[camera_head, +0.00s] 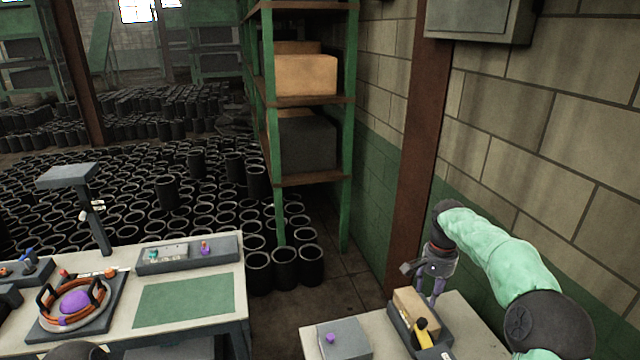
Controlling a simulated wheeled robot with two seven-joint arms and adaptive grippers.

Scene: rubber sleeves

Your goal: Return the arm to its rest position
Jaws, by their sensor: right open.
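My right arm comes in from the right in a pale green sleeve. My right gripper (429,294) points down over a dark tray (437,351) on the right table. Its purple-grey fingers are apart. A tan box (412,309) in the tray is right at the fingertips; I cannot tell whether they touch it. A yellow and black tool (422,334) lies in the front of the tray. My left gripper does not show.
The right table (310,344) also holds a grey block with a purple knob (345,341). The left table (215,316) carries a green mat (186,301), a grey tray (225,247) and a ring fixture (75,304). A brown post (415,150) stands behind the right gripper.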

